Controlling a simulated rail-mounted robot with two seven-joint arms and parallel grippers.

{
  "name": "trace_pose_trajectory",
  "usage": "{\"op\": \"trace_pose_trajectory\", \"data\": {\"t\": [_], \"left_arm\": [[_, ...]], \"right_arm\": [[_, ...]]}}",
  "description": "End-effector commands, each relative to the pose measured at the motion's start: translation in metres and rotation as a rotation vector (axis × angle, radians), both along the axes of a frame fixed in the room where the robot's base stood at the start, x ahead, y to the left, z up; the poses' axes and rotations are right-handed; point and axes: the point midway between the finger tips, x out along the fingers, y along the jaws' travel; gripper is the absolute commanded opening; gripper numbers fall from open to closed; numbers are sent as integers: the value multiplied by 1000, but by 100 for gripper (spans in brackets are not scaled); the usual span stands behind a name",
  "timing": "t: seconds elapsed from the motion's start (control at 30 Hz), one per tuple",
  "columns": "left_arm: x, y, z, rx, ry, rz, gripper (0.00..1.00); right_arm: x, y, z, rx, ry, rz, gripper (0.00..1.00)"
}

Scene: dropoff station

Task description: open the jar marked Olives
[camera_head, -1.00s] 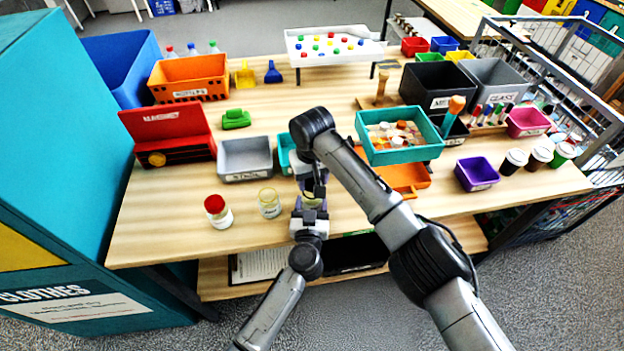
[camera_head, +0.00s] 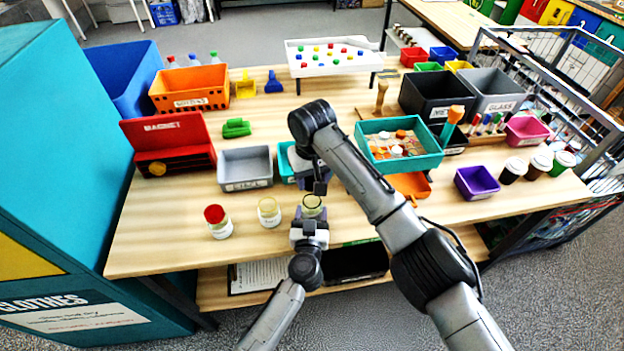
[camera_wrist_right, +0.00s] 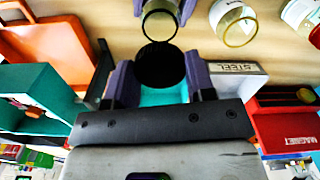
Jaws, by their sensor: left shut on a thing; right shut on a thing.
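A glass jar (camera_head: 312,204) stands at the front of the table with its round mouth uncovered. My left gripper (camera_head: 310,222) is shut on this jar from the front. My right gripper (camera_head: 316,184) is shut on a round dark lid (camera_wrist_right: 160,64), which shows between its fingers in the right wrist view. The lid is apart from the jar (camera_wrist_right: 160,24), whose open rim shows beyond it. In the head view the lid is hidden by my right gripper and arm. I cannot read the label on the held jar.
To its left stand a pale-topped jar (camera_head: 268,212) and a red-lidded jar (camera_head: 217,222). Behind are a grey STEEL bin (camera_head: 245,168), a red MAGNET box (camera_head: 170,146) and a teal tray (camera_head: 398,145). Bare table lies between the front jars and the table's left edge.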

Motion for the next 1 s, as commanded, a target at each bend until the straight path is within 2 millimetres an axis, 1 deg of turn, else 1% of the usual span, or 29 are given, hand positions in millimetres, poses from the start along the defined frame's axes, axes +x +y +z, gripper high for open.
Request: {"op": "trace_pose_trajectory", "data": {"t": [0.03, 0.3, 0.53, 0.63, 0.77, 1.0], "left_arm": [[0, 0, 0, 0, 1, 0, 61], [0, 0, 0, 0, 0, 0, 87], [0, 0, 0, 0, 0, 0, 88], [-5, 0, 0, 0, 1, 0, 88], [-21, 2, 2, 0, 2, 0, 88], [-66, 5, 3, -1, 3, -1, 88]], "right_arm": [[0, 0, 0, 0, 0, 0, 22], [0, 0, 0, 0, 0, 0, 22], [0, 0, 0, 0, 0, 0, 22], [0, 0, 3, 0, 0, 0, 22], [0, 0, 12, 0, 0, 0, 22], [0, 0, 30, 0, 0, 0, 22]]}}
